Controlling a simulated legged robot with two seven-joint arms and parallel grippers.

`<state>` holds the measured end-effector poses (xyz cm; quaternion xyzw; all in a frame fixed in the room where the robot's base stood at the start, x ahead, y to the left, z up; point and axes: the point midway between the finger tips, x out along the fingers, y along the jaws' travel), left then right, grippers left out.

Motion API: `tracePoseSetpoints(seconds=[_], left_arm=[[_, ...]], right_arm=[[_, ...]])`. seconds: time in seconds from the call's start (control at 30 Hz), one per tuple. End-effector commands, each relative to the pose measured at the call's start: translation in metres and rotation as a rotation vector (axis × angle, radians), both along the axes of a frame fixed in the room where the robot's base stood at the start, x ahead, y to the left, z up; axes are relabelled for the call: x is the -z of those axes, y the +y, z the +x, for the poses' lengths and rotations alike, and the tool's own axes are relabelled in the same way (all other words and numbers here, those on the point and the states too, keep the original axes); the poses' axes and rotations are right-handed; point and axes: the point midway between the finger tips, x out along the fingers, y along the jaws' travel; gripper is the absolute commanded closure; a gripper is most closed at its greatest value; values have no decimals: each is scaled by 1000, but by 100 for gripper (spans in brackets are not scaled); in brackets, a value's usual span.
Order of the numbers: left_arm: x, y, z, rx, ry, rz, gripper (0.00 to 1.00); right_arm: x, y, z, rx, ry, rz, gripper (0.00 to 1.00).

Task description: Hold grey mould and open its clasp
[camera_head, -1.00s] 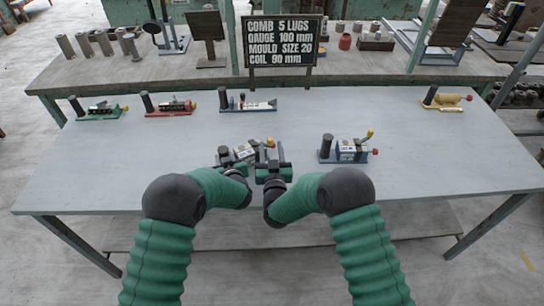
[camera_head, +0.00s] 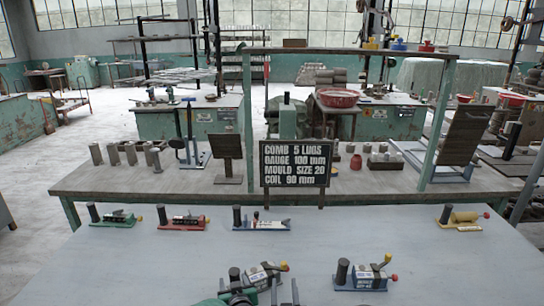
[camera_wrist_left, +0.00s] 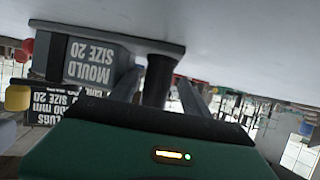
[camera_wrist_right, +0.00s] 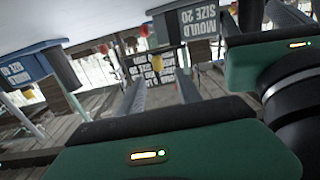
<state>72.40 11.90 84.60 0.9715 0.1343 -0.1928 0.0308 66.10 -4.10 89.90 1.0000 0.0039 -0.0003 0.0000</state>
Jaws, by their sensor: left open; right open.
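The grey mould (camera_head: 262,273) sits on a grey base at the near middle of the table, with a black post, a yellow-knobbed lever (camera_head: 284,266) and a red knob. Its plate reads "MOULD SIZE 20" in the left wrist view (camera_wrist_left: 90,63). My left gripper (camera_head: 238,287) is open, its fingers either side of the black post (camera_wrist_left: 158,82); contact cannot be told. My right gripper (camera_wrist_right: 158,92) is open and empty at the mould's lever side. The yellow knob (camera_wrist_right: 157,62) shows between its fingers, seemingly beyond them. The head view cuts off both grippers at the bottom edge.
A similar blue-based mould (camera_head: 362,277) stands to the right. Green (camera_head: 115,219), red (camera_head: 183,221), blue (camera_head: 262,223) and yellow (camera_head: 463,219) fixtures line the back of the table. A sign (camera_head: 295,164) stands behind. The table between is clear.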

Motion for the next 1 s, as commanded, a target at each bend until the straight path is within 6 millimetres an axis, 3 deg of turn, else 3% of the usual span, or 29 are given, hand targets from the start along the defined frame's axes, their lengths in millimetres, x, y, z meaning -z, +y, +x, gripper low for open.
tracePoseSetpoints(seconds=[0.17, 0.5, 0.73, 0.87, 0.97, 1.0], left_arm=[[-8, -1, 1, 0, -3, -1, 44], [-80, 0, 1, 0, -3, -1, 44], [-106, 1, -5, 36, 23, -15, 44], [-119, 4, -46, 159, 140, -65, 44], [-118, 13, -113, 255, 318, -108, 44], [-114, 19, -145, 280, 400, -120, 44]], right_arm=[[0, 0, 0, 0, 0, 0, 59], [0, 0, 0, 0, 0, 0, 59], [-8, -2, 1, -26, 53, -2, 59], [-23, -18, -15, -101, 277, -17, 59], [-26, -50, -62, -131, 549, -37, 59], [-27, -66, -88, -127, 663, -42, 59]])
